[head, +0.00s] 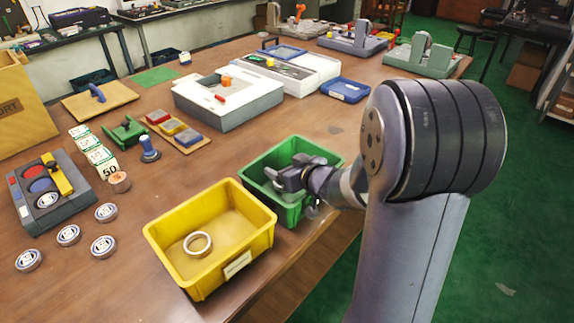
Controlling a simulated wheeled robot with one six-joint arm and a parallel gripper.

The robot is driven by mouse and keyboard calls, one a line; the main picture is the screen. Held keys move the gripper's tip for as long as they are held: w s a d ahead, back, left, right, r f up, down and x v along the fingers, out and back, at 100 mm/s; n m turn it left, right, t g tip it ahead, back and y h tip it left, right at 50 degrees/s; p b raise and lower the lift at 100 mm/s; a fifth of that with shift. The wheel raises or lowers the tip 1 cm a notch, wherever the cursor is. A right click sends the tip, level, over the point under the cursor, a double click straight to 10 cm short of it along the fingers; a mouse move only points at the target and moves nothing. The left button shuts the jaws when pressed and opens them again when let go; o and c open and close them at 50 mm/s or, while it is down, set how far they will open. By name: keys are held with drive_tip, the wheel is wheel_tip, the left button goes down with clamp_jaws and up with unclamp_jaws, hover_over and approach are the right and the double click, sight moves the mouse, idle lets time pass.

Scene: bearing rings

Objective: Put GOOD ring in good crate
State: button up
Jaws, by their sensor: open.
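My gripper (280,181) is open over the green crate (323,153), at or just inside its rim. The arm hides part of that crate, and I cannot make out a ring between the fingers. The yellow crate (163,257) stands in front and to the left, with one pale ring (197,243) lying on its floor. Its front label is too small to read. Several silver-rimmed rings with dark and white faces lie at the table's left, among them one near ring (103,246), one ring (68,235) and one ring (28,260).
A grey fixture (66,213) with a yellow bar and red and blue discs stands at the left. A copper-coloured piece (119,182), cards (92,153) and a blue-knobbed stamp (149,150) are beside it. A white box (227,110) stands farther back. The table's right edge runs beside the crates.

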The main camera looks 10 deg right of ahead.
drive_tip(key=p+v, duration=0.1)
drive_tip(key=v, duration=0.2)
drive_tip(key=p+v, duration=0.1)
drive_tip(key=v, duration=0.3)
drive_tip(key=p+v, duration=0.1)
drive_tip(key=v, duration=0.3)
drive_tip(key=shift+w+r, duration=0.15)
drive_tip(key=shift+r, duration=0.15)
drive_tip(key=shift+s+d+r+p, duration=0.15)
drive_tip(key=shift+s+p, duration=0.15)
drive_tip(key=shift+s, duration=0.3)
drive_tip(key=b+x, duration=0.3)
drive_tip(key=x, duration=0.8)
drive_tip(key=shift+w, duration=0.2)
drive_tip(key=shift+w+a+f+b, duration=0.2)
drive_tip(key=shift+w+f+b, duration=0.15)
drive_tip(key=shift+f, duration=0.2)
drive_tip(key=shift+s, duration=0.1)
